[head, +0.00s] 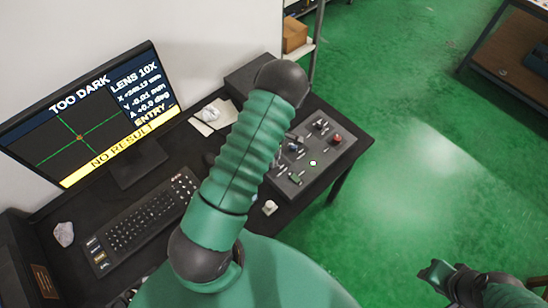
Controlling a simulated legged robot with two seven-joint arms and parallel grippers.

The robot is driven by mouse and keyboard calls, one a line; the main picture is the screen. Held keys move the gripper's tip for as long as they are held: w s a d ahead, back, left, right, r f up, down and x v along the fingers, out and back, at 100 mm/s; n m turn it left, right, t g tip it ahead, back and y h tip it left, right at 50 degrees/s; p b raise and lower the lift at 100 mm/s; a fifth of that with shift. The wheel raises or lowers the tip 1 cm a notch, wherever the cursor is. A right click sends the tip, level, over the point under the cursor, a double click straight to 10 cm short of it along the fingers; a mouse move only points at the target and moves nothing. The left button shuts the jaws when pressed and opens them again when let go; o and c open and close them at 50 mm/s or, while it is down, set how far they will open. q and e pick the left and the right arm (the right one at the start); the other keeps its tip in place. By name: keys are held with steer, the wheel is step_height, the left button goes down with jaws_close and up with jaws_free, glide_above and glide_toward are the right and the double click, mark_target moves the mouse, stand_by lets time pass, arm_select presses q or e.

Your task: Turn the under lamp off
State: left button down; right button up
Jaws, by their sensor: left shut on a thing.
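The control panel (318,174) lies on the right end of the dark desk. It carries a red button (337,139), a dark knob (320,123), a small pale spot (313,162) and a small green part (296,179). My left gripper (291,147) is at the panel's left part, largely hidden behind my green arm. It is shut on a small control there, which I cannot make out. No lamp can be told apart. The monitor (60,125) reads "TOO DARK" and "NO RESULT". My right gripper (436,272) is at the lower right, away from the desk; its jaws are unclear.
A black keyboard (140,222) lies before the monitor. Crumpled white pieces (64,234) and pale paper (212,117) lie on the desk. A dark box (245,75) stands behind my arm. The green floor (420,110) is open to the right, with another table (505,50) beyond.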

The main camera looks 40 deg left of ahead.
arm_select(q)
steer(key=shift+w+n+p, duration=0.1)
steer(key=shift+n+p, duration=0.2)
steer(key=shift+n, duration=1.4)
steer(key=c, duration=1.2)
jaws_free()
steer(key=shift+r, duration=0.15)
steer(key=r, duration=1.6)
steer(key=shift+w+a+r, duration=0.15)
steer(key=shift+w+r, duration=0.1)
steer(key=shift+w, duration=0.05)
